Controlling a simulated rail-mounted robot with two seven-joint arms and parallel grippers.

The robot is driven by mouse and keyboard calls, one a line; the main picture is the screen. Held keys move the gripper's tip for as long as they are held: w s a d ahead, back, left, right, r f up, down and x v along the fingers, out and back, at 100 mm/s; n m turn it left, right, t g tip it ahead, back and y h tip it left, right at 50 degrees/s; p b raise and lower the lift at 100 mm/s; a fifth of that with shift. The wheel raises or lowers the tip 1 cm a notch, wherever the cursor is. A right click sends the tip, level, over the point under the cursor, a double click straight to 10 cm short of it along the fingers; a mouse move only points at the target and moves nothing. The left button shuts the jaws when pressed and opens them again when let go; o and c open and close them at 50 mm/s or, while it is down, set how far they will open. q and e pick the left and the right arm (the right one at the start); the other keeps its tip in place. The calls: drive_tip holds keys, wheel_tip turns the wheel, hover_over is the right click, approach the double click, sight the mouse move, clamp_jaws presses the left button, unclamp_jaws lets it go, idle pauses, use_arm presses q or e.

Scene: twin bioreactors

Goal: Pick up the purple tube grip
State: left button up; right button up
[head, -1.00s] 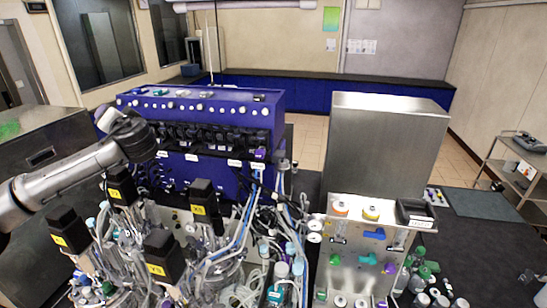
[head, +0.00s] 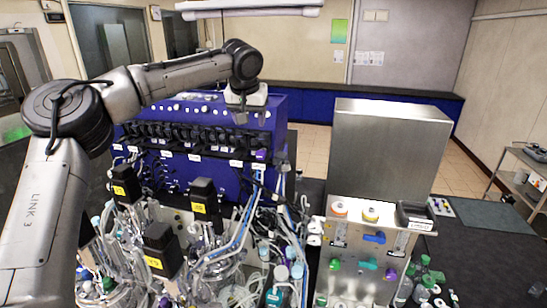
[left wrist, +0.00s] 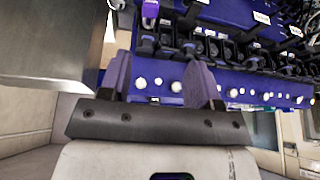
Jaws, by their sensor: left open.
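The purple tube grip (head: 260,155) is a small purple piece at the right end of the dark pump row on the blue unit's front. A purple piece (left wrist: 150,10), apparently the same one, shows at the top edge of the left wrist view, partly cut off. My left gripper (head: 251,117) hangs above and slightly left of the grip, over the blue unit's upper right part. Its two fingers are spread and empty in the left wrist view (left wrist: 160,78), apart from the purple piece. My right gripper is in neither view.
The blue unit (head: 273,110) has a row of black pump heads (head: 180,135). Below are glass vessels with black motors (head: 160,250) and many tubes. A steel box (head: 385,150) stands to the right, behind a panel with coloured valves, including a purple knob (head: 391,275).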

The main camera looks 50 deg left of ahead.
use_arm(q)
drive_tip(key=p, duration=0.2)
hover_over(260, 153)
drive_tip(key=s+d, duration=0.1)
drive_tip(key=s, duration=0.1)
drive_tip(key=f, duration=0.7)
drive_tip(key=shift+w+d+f, duration=0.15)
drive_tip(key=shift+d+f, duration=0.05)
drive_tip(key=shift+f, duration=0.1)
drive_tip(key=shift+w+a+f+p, duration=0.1)
drive_tip(key=shift+f+p, duration=0.3)
drive_tip(key=shift+p, duration=0.05)
drive_tip(key=p+x, duration=0.1)
drive_tip(key=x, duration=0.2)
drive_tip(key=shift+f+p, duration=0.15)
drive_tip(key=shift+p, duration=0.25)
drive_tip(key=shift+w+f, duration=0.15)
drive_tip(key=shift+f, duration=0.4)
